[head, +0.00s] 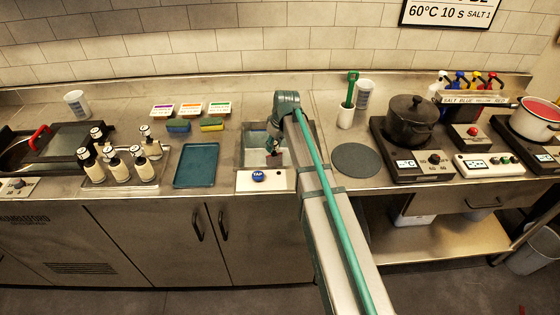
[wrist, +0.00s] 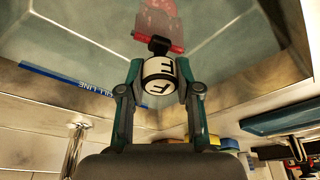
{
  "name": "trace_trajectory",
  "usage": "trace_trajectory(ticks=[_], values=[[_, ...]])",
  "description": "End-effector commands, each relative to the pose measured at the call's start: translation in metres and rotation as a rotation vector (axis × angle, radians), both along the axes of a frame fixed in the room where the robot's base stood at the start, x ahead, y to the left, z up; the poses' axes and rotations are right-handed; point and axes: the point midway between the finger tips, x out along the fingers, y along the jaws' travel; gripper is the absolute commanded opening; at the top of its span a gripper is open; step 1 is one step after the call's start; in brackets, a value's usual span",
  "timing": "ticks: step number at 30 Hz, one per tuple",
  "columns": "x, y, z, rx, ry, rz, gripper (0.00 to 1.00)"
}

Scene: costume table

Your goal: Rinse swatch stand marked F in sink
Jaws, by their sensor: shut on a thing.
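The swatch stand marked F (wrist: 158,84) is a white knob with black letters F. A dark clamp and a red, blotchy swatch (wrist: 160,22) extend from it. My gripper (wrist: 158,72) is shut on the white knob, a finger on each side. In the head view my gripper (head: 275,136) is over the sink (head: 243,150), pointing down. The red swatch end (head: 279,158) hangs at the pale water in the basin. The swatch looks faded in the wrist view; I cannot tell how deep it is. A blue fill line (wrist: 80,90) marks the sink wall.
A blue TAP button (head: 258,176) is on the panel in front of the sink. A blue tray (head: 197,165) and a rack of several stands (head: 120,170) are to the left. A round dark mat (head: 355,160) and hotplate with black pot (head: 411,122) are to the right.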

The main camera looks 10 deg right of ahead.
Motion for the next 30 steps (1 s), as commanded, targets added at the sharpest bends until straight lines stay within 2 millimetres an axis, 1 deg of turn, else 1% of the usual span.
trace_trajectory(ticks=[5, 22, 30], values=[[-0.001, -0.005, 0.000, 0.001, -0.001, -0.001, 0.00], [-0.006, -0.040, 0.000, 0.001, -0.001, -0.001, 0.00], [-0.007, -0.044, 0.000, 0.001, -0.001, 0.000, 0.00]])
